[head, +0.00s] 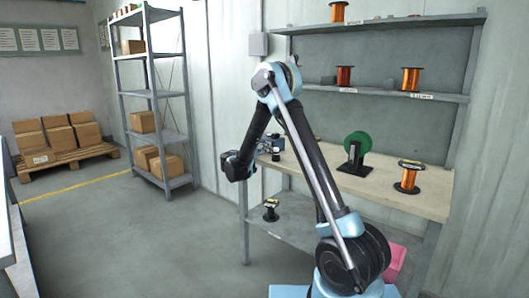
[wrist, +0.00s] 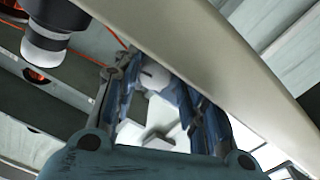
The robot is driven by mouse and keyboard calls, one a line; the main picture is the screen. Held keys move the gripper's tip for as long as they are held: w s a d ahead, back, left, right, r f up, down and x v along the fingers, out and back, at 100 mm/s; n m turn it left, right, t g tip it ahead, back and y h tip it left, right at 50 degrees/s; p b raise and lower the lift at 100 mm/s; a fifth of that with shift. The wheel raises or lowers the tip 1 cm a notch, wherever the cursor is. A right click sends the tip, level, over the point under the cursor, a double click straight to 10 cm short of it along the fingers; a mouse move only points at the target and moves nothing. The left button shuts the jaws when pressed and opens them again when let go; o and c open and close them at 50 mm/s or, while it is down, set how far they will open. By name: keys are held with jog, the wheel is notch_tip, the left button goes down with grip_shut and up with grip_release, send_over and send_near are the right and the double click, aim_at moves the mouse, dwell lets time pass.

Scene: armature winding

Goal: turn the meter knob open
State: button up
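In the wrist view, my gripper (wrist: 158,90) has its two fingers apart. A small pale rounded part with a dark slot (wrist: 154,77) shows between the fingertips; it may be the meter knob, but its meter cannot be made out. I cannot tell whether the fingers touch it. In the head view, my arm bends down to the left end of the workbench (head: 405,195). A small blue-grey shape (head: 268,147) there is partly behind the arm, and I cannot separate gripper from meter.
A green disc on a black stand (head: 356,146) and a copper wire spool (head: 408,178) stand on the bench to the right. A black spool (head: 271,209) sits on the lower shelf.

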jog(key=shift+s+d, duration=0.1)
jog(key=shift+r, duration=0.25)
notch_tip(320, 180, up, 9)
jog(key=shift+r, duration=0.2)
dwell(0.4)
jog(key=s+a+f+m, duration=0.5)
jog(key=s+a+f, duration=0.5)
jog(key=s, duration=0.4)
jog(key=x, duration=1.7)
jog(key=shift+w+a+f, duration=0.1)
jog(key=shift+w+f, duration=0.1)
jog(key=shift+f, duration=0.15)
